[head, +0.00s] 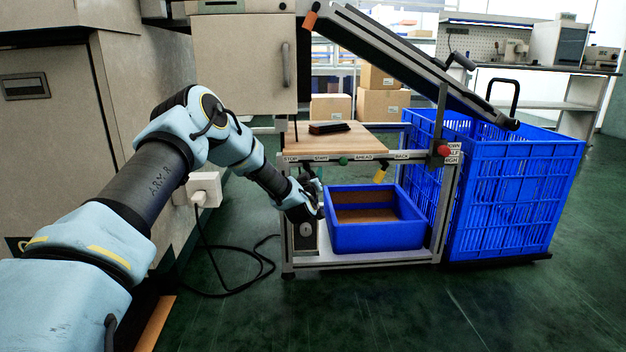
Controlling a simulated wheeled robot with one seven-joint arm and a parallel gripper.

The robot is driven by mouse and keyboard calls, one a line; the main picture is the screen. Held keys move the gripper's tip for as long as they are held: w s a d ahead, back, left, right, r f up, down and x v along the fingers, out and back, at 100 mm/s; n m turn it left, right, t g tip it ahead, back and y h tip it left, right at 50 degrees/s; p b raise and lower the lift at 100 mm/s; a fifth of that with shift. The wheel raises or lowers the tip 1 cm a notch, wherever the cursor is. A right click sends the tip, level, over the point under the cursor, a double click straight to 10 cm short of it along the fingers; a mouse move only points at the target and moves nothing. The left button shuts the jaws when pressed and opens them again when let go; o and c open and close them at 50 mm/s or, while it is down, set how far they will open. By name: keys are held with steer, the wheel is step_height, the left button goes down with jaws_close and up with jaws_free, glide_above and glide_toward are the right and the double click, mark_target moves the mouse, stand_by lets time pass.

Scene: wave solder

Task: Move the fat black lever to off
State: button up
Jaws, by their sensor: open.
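My gripper (316,203) is at the front left of the workstation frame, below the wooden top and left of the blue bin. Its dark fingers are small in the view, and they look open with nothing clearly between them. A grey box with a round face (305,236) stands on the lower shelf just under my gripper. I cannot make out a fat black lever for certain; my gripper and wrist cover part of this area.
A blue bin (375,238) stands on the lower shelf. The label rail (365,157) carries green, yellow and red knobs. A wooden top (315,145) holds a dark object. A blue crate (515,205) stands right. A white plug box (206,189) has a cable trailing on the floor.

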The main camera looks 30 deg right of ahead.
steer(key=shift+w+d, duration=0.3)
steer(key=shift+w, duration=0.05)
jaws_close()
stand_by(0.3)
